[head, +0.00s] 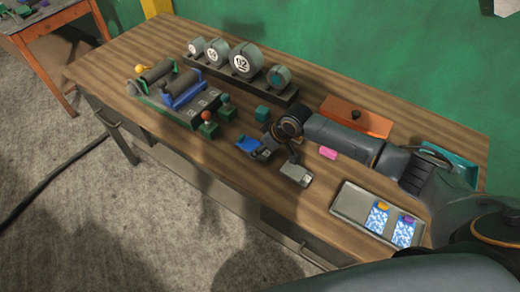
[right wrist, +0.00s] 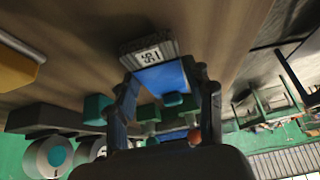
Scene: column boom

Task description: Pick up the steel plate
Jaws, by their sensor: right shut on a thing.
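A grey labelled piece (head: 295,174), which looks like the steel plate, lies near the table's front edge. A grey ridged piece with a white number label (right wrist: 148,54) shows in the right wrist view; I cannot tell if it is the same one. My right gripper (head: 266,152) is low over the table, left of the grey piece. In the right wrist view its fingers (right wrist: 166,88) are either side of a blue piece (right wrist: 160,76), also in the head view (head: 248,144); it appears to be between them. My left gripper is not in view.
Green and blue roller stands (head: 184,88) and a rack of round numbered weights (head: 243,60) stand at the left and back. An orange lid (head: 350,117), a pink block (head: 328,153) and a tray with blue cards (head: 350,203) are around my right arm.

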